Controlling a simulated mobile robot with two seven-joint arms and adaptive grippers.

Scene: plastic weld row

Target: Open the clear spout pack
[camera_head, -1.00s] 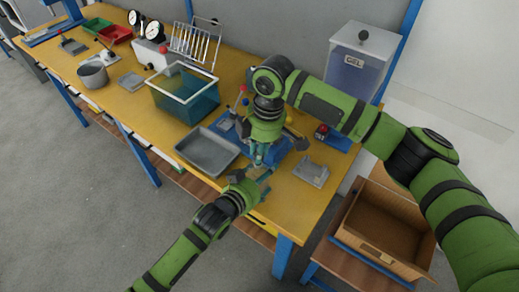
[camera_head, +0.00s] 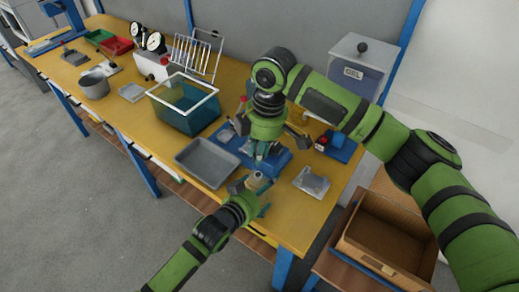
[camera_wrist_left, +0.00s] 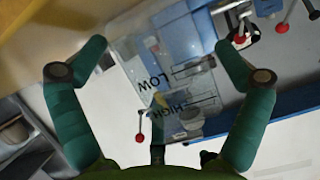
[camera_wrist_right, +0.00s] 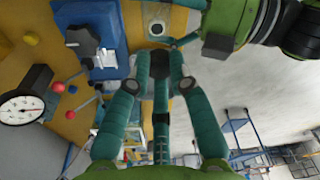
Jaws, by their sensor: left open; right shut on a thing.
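The clear spout pack (camera_wrist_left: 165,82) is a see-through panel with LOW and HIGH lines, upside down in the left wrist view. My left gripper (camera_head: 257,180) has its teal fingers spread wide on either side of the pack in the left wrist view (camera_wrist_left: 163,50). My right gripper (camera_head: 262,154) is just beyond my left one over the front of the bench.
A grey tray (camera_head: 181,158) and a blue-tinted bath (camera_head: 185,118) stand left of the grippers. A blue fixture (camera_head: 275,165) is behind them. A grey plate (camera_head: 311,183) and a GEL tank (camera_head: 360,75) are to the right. An open brown box (camera_head: 390,235) stands beyond the bench end.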

